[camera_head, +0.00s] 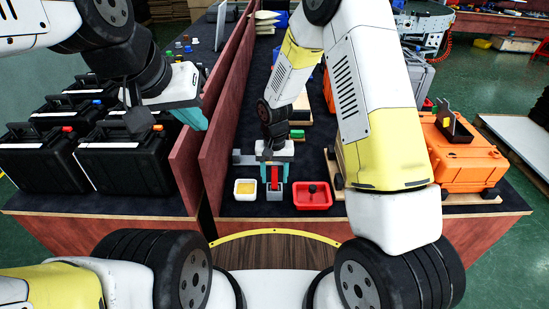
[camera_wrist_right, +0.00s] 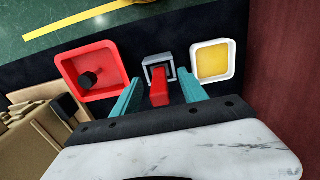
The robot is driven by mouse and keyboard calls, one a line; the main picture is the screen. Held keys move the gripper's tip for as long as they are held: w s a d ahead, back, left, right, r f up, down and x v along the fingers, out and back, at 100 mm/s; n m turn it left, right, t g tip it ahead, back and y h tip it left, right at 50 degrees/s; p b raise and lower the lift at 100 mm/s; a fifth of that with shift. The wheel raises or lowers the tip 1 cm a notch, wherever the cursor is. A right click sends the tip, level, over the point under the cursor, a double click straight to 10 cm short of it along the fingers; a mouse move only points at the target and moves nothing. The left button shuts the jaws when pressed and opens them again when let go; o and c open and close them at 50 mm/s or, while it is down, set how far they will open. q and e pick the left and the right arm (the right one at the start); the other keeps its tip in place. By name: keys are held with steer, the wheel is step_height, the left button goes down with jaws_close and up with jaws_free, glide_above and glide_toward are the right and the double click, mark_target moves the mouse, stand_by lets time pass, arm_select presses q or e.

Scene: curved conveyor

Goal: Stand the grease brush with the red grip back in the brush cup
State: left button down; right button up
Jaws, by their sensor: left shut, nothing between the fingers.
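The red grip of the grease brush (camera_head: 274,178) is upright, with its lower end at the small grey brush cup (camera_head: 274,196). In the right wrist view the red grip (camera_wrist_right: 160,94) rises from the grey cup (camera_wrist_right: 158,62); the bristles are hidden. My right gripper (camera_head: 275,174) points down over the cup. Its teal fingers stand on either side of the red grip, with a visible gap on both sides in the right wrist view (camera_wrist_right: 158,78). My left gripper (camera_head: 198,119) is shut and empty, above the black cases at the left.
A white tray with yellow contents (camera_head: 245,197) stands left of the cup. A red tray (camera_head: 325,199) holding a black knob-like piece (camera_head: 312,188) stands right. A dark red partition (camera_head: 216,140) runs along the left. An orange case (camera_head: 462,160) sits at the right.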

steer(key=o, duration=0.4)
steer(key=shift+c, duration=0.2)
steer(key=shift+o, duration=0.3)
steer(key=o, duration=0.5)
step_height(320, 180, up, 8)
steer(key=shift+f, duration=0.1)
